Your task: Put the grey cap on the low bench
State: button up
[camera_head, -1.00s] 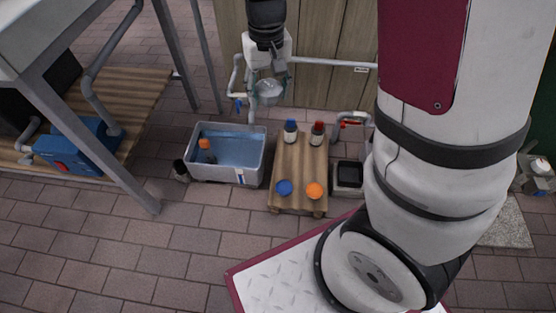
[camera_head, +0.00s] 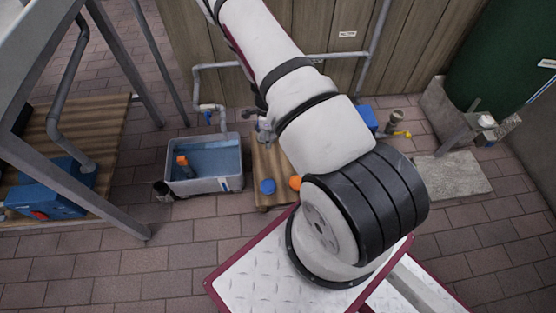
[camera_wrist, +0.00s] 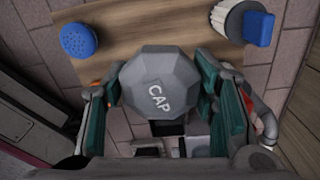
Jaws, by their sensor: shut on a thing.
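The grey cap (camera_wrist: 158,95) is an angular piece marked "CAP", seen from above in the wrist view. My gripper (camera_wrist: 160,80) is shut on it, with one green-padded finger on each side. The low bench (camera_wrist: 150,35) is a wooden top that shows behind the cap in the wrist view. I cannot tell whether the cap touches it.
A grey water tub (camera_head: 205,183) stands left of the bench. Pipes (camera_head: 215,67) run along the wooden wall behind.

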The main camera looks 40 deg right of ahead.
aim_at(278, 162)
jog(key=s+f+m+b, duration=0.1)
jog(key=f, duration=0.3)
jog(key=s+d+f+m+b, duration=0.1)
jog(key=f, duration=0.4)
jog(key=s+d+f+b, duration=0.1)
jog(key=f+b, duration=0.1)
jog(key=f, duration=0.3)
jog(key=shift+d+m, duration=0.1)
jog(key=shift+m, duration=0.3)
jog(key=shift+f, duration=0.15)
jog(key=o, duration=1.1)
